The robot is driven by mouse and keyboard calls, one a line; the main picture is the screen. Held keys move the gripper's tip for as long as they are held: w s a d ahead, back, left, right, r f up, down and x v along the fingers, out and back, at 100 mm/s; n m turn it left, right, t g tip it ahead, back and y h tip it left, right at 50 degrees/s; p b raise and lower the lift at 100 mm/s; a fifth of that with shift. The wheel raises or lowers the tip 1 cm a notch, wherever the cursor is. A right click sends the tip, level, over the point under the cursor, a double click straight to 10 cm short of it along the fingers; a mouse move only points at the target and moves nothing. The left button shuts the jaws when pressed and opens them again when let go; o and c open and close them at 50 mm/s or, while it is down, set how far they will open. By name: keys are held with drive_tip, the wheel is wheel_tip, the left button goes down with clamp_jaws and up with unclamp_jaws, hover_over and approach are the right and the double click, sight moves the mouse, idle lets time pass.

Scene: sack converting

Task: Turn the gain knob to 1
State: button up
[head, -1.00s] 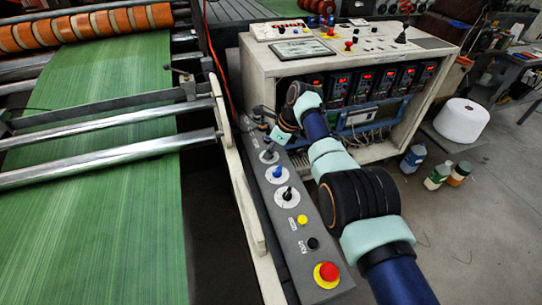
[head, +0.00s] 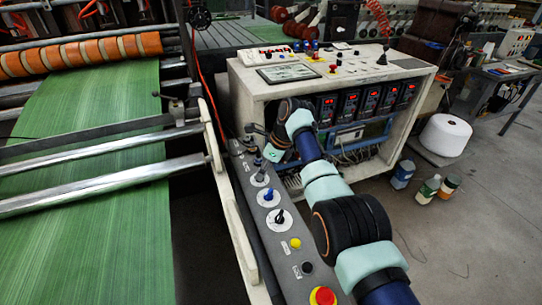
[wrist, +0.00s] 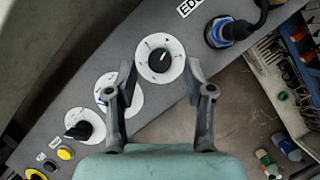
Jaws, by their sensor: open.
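Three round white dials run along the grey sloping control panel (head: 276,248). The far dial's dark knob (wrist: 159,60) sits between the fingertips of my gripper (wrist: 160,78) in the wrist view. My gripper is open, one finger on each side of this knob, with no contact visible. The same dial (head: 259,180) shows in the head view. A blue knob (head: 268,195) is in the middle, partly hidden by a finger in the wrist view. A black knob (head: 280,217) is nearest. I cannot read which dial is labelled gain, or the scale marks.
A yellow button (head: 295,243), a black button (head: 307,268) and a red emergency button (head: 322,296) lie nearer on the panel. A blue fitting with a cable (wrist: 226,32) stands beyond the far dial. A control cabinet (head: 250,108) stands behind; green web (head: 90,210) runs left.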

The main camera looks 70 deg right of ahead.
drive_tip(key=v, duration=0.9)
drive_tip(key=shift+r, duration=0.35)
drive_tip(key=shift+s, duration=0.15)
